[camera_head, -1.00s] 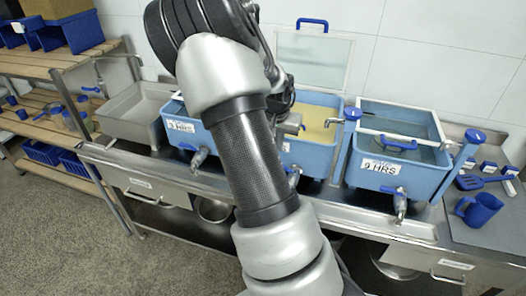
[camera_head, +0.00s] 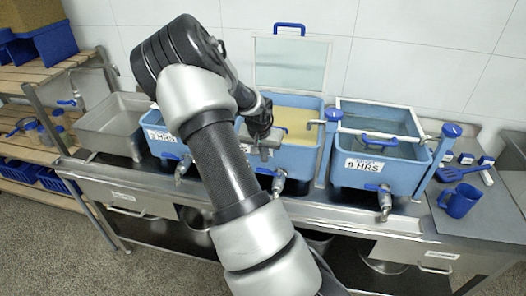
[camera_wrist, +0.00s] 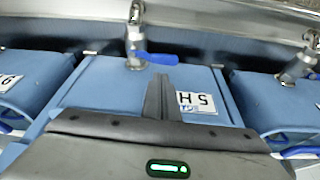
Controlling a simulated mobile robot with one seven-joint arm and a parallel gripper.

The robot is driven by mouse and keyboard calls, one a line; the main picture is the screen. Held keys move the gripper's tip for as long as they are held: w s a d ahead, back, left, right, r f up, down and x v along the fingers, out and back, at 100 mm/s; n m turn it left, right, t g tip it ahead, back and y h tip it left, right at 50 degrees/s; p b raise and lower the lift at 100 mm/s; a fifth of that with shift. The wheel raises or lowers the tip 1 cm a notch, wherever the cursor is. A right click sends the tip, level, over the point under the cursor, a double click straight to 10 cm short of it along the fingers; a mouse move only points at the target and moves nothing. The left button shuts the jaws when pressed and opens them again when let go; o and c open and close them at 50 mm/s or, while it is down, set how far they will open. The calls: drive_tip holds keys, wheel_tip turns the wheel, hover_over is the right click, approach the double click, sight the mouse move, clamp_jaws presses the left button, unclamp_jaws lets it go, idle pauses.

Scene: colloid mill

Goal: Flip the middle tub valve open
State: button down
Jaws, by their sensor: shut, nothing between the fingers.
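The middle tub (camera_head: 300,160) is blue and holds a yellowish liquid, with its lid raised behind it. Its metal valve (camera_head: 279,182) with a blue lever (camera_head: 266,171) sticks out of the front wall. In the wrist view the valve (camera_wrist: 134,45) is near the top, and its blue lever (camera_wrist: 156,58) points right, across the tub front. The tub's label (camera_wrist: 198,103) appears upside down there. My gripper (camera_wrist: 162,82) is shut and empty, over the middle tub's front, with its tips close to the lever in the picture. I cannot tell whether they touch it.
The right tub (camera_head: 380,165) and the left tub (camera_head: 160,138), partly behind my arm, flank the middle one with valves of their own. A thin post (camera_head: 328,150) stands between the middle and right tubs. A blue mug (camera_head: 460,201) stands at the right.

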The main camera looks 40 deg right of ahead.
drive_tip(key=x, duration=0.4)
drive_tip(key=shift+s+a+f+n+b, duration=0.2)
drive_tip(key=shift+n+b, duration=0.4)
drive_tip(key=shift+b, duration=0.75)
drive_tip(key=n+b, duration=0.1)
drive_tip(key=b, duration=0.1)
drive_tip(key=a+n+t+b, duration=0.1)
drive_tip(key=b, duration=0.2)
drive_tip(key=shift+s+f+y, duration=0.25)
drive_tip(key=shift+f+y, duration=0.05)
drive_tip(key=shift+y, duration=0.1)
drive_tip(key=s+a+n+y+b, duration=0.1)
drive_tip(key=s+n+y+b, duration=0.3)
drive_tip(key=n+b, duration=0.9)
drive_tip(key=s+r+b, duration=0.1)
drive_tip(key=s+b, duration=0.1)
drive_tip(key=shift+s+a+n+b, duration=0.15)
drive_tip(key=shift+s+n+b, duration=0.2)
drive_tip(key=shift+n+b, duration=0.05)
drive_tip(key=shift+s, duration=0.15)
